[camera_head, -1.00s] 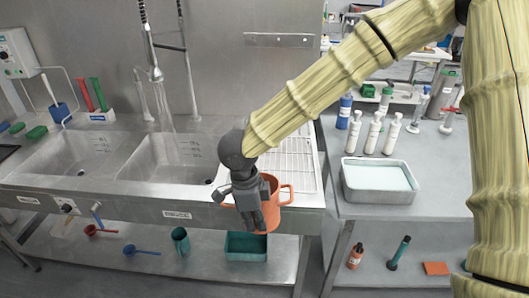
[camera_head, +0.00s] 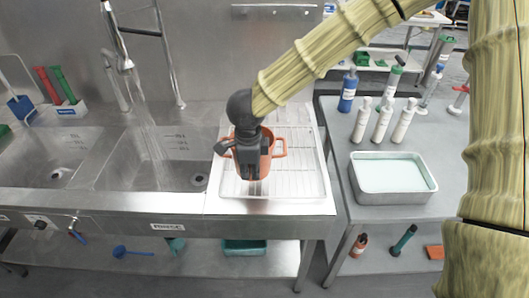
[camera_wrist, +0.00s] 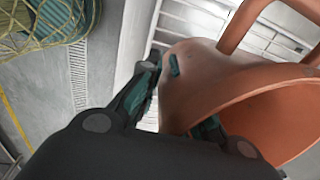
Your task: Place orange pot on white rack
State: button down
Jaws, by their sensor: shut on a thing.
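The orange pot (camera_head: 267,158) has two side handles and is held by my gripper (camera_head: 250,172) over the white rack (camera_head: 303,160), near its left part. In the wrist view the pot (camera_wrist: 240,90) fills the right side, with its open mouth at the lower right, and my gripper (camera_wrist: 170,105) is shut on its wall. White rack bars (camera_wrist: 190,20) show behind the pot. I cannot tell whether the pot's base touches the rack.
Two sink basins (camera_head: 150,172) with a running tap lie left of the rack. A metal tray (camera_head: 393,190) of pale liquid and several white bottles (camera_head: 382,120) stand on the table to the right. A lower shelf (camera_head: 200,262) holds a teal bin (camera_head: 244,247).

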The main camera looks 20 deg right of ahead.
jog(key=w+d, duration=0.1)
jog(key=w, duration=0.1)
jog(key=w+d+p, duration=0.1)
jog(key=w+d, duration=0.1)
jog(key=w, duration=0.1)
jog(key=w+d+f+p, duration=0.1)
jog(key=w+d, duration=0.1)
jog(key=w, duration=0.1)
jog(key=shift+w+d, duration=0.2)
jog(key=shift+w+d+p, duration=0.2)
jog(key=shift+p, duration=0.15)
jog(key=shift+w+d+f, duration=0.1)
jog(key=shift+f, duration=0.05)
notch_tip(320, 180, down, 4)
jog(key=shift+w+r+p, duration=0.1)
jog(key=shift+r+p, duration=0.15)
jog(key=shift+p, duration=0.4)
jog(key=shift+r, duration=0.1)
jog(key=c, duration=1.6)
grip_release()
